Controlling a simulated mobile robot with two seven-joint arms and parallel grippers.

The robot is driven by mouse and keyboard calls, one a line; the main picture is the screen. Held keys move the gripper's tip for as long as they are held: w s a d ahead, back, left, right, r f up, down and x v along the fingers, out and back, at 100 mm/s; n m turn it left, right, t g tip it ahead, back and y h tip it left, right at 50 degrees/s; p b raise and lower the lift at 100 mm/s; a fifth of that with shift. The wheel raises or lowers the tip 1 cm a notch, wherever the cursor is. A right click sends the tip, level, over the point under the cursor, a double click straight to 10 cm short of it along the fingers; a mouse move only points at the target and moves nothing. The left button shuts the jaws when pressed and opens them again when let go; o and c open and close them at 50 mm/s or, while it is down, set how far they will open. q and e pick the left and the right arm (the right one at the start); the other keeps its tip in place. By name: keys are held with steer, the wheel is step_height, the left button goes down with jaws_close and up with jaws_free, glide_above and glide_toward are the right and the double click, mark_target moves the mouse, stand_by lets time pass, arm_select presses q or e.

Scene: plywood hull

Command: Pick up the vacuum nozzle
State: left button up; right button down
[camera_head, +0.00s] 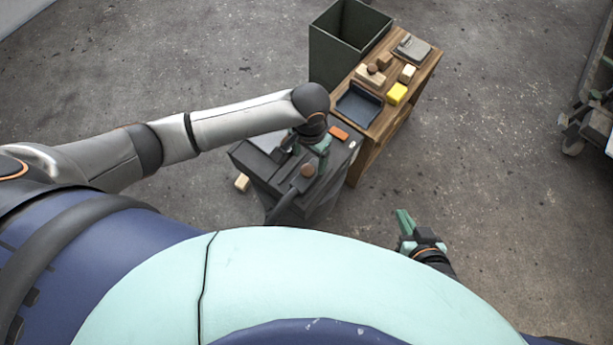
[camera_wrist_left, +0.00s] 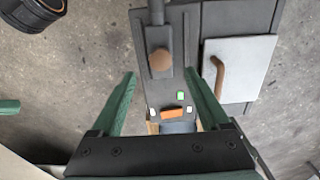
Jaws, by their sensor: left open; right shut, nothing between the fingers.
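A dark grey cabinet (camera_head: 345,165) stands on the floor in the middle of the head view. A dark bar-like piece with a brown round knob (camera_head: 307,170) lies on it; this looks like the vacuum nozzle, but I cannot be sure. In the left wrist view the piece (camera_wrist_left: 157,14) runs up from the knob (camera_wrist_left: 160,60). My left gripper (camera_head: 305,152) is over the cabinet top. Its fingers (camera_wrist_left: 162,75) are spread open, with the knob and panel seen between them and nothing held. My right gripper (camera_head: 404,218) is shut and empty, over bare floor at right.
A dark green bin (camera_head: 330,62) stands behind. A light plate with a brown handle (camera_wrist_left: 240,65) is beside the panel.

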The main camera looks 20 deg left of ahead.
mark_target(307, 170)
arm_select(q)
steer(key=f+b, duration=0.1)
steer(key=f, duration=0.1)
steer(key=f+b, duration=0.1)
steer(key=f, duration=0.2)
steer(key=shift+s+a, duration=0.2)
steer(key=shift+f, duration=0.35)
steer(key=shift+c, duration=0.7)
jaws_close()
